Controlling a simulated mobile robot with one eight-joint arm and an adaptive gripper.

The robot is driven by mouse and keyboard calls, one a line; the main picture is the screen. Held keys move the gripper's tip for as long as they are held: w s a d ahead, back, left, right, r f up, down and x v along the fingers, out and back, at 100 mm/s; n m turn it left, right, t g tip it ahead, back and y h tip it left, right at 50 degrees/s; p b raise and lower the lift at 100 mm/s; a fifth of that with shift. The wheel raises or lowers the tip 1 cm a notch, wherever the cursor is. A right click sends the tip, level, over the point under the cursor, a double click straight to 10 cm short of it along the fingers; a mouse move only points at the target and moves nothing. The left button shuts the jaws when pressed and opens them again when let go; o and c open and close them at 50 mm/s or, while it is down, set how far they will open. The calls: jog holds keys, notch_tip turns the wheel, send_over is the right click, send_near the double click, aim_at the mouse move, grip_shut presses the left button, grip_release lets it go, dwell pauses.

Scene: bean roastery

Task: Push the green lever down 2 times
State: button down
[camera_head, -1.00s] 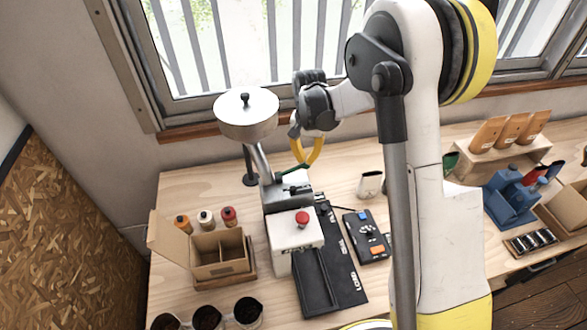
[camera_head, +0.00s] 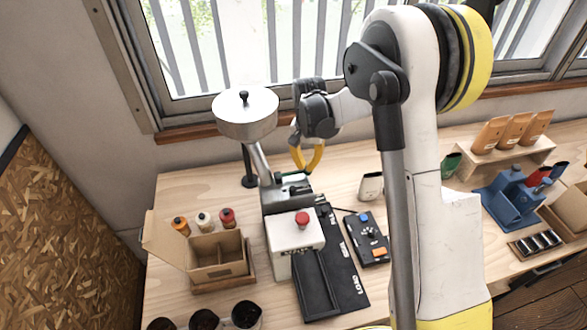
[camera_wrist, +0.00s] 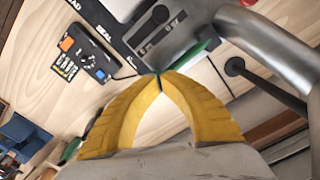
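The green lever (camera_wrist: 197,54) sticks out from the side of the grey machine (camera_head: 288,196) below the metal hopper (camera_head: 246,115). My gripper (camera_wrist: 159,76) has its yellow fingers together at the tips, with nothing seen between them. In the wrist view the fingertips overlap the lever's free end; whether they touch it I cannot tell for sure. In the head view my gripper (camera_head: 306,170) points down over the lever, which is mostly hidden behind the fingers and lies nearly level.
A white box with a red button (camera_head: 302,219) stands in front of the machine. A cardboard box (camera_head: 219,258) and several jars stand left. The hopper's slanted metal post is close to my gripper.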

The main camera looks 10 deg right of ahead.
dwell(0.4)
jog(key=shift+r+p, duration=1.35)
jog(key=shift+r, duration=1.6)
